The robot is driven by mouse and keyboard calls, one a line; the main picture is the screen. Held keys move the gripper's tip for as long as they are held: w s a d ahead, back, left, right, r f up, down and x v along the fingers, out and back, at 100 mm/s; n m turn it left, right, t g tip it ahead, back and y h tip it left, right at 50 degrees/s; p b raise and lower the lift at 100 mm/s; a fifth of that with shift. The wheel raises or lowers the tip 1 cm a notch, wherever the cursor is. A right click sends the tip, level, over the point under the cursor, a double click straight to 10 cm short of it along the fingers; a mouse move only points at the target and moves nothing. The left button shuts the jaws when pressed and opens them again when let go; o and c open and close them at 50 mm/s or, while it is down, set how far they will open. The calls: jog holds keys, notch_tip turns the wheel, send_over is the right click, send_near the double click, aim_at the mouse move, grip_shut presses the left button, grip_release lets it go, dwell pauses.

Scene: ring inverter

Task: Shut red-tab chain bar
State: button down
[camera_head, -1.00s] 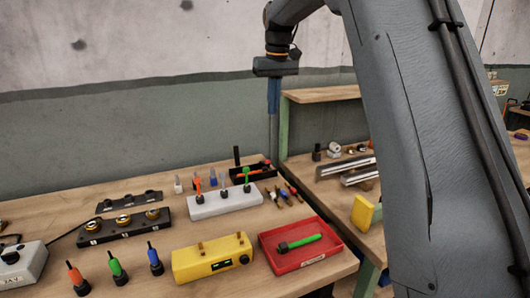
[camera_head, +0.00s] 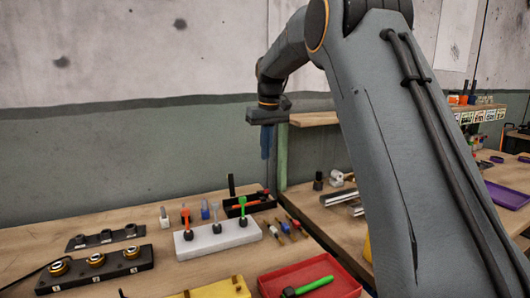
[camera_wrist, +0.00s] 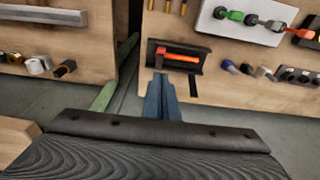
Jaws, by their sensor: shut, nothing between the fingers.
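A black holder with an orange-red bar across it (camera_wrist: 181,56) lies at the table edge in the wrist view. It may be the red-tab chain bar, but I cannot tell for sure. It seems to be the black tray (camera_head: 238,211) behind the white block in the head view. My gripper (camera_wrist: 161,80) is shut and empty, its blue fingers pointing at the near side of this holder in the wrist view. In the head view my gripper (camera_head: 266,155) hangs above and beyond the tables, apart from the holder.
A white block (camera_head: 218,240) with orange, blue-grey and green-topped pegs stands in front of the holder. A red tray (camera_head: 345,285) with a green-handled tool and a black ring bar (camera_head: 96,271) lie nearer. A gap separates the two tables; a green post (camera_head: 281,158) stands there.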

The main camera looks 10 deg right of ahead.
notch_tip(320, 180, down, 9)
jog(key=shift+p, duration=0.85)
jog(key=shift+s+f, duration=0.15)
jog(key=shift+f, duration=0.65)
